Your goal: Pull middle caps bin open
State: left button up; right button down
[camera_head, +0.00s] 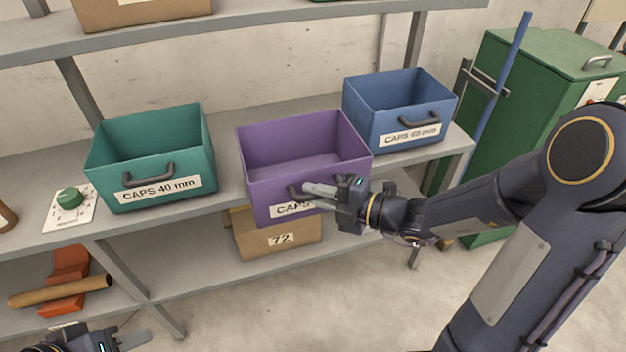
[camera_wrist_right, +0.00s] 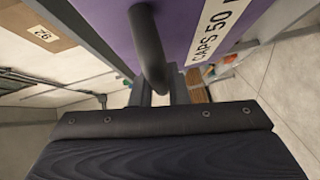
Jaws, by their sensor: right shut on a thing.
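The middle caps bin (camera_head: 262,189) is purple and open-topped, and it stands on the shelf between a teal and a blue bin. Its front juts out past the shelf edge, and its inside looks empty. My right gripper (camera_head: 308,189) is at its front, shut on the dark handle (camera_wrist_right: 150,50). The right wrist view shows the purple front with a label (camera_wrist_right: 215,30) reading CAPS 50; my arm hides part of this label in the head view. My left gripper (camera_head: 128,338) is low at the bottom left, away from the bins, and only partly in view.
The teal bin (camera_head: 150,165) stands left and the blue bin (camera_head: 398,110) right on the shelf (camera_head: 225,165). A cardboard box (camera_head: 255,243) marked 72 sits below. A green cabinet (camera_head: 500,110) stands at right. The front floor is clear.

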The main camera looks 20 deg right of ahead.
jog(key=c, duration=1.4)
grip_release()
jog(key=p+v, duration=0.1)
jog(key=v, duration=0.6)
jog(key=shift+s+d, duration=0.3)
jog(key=shift+s, duration=0.05)
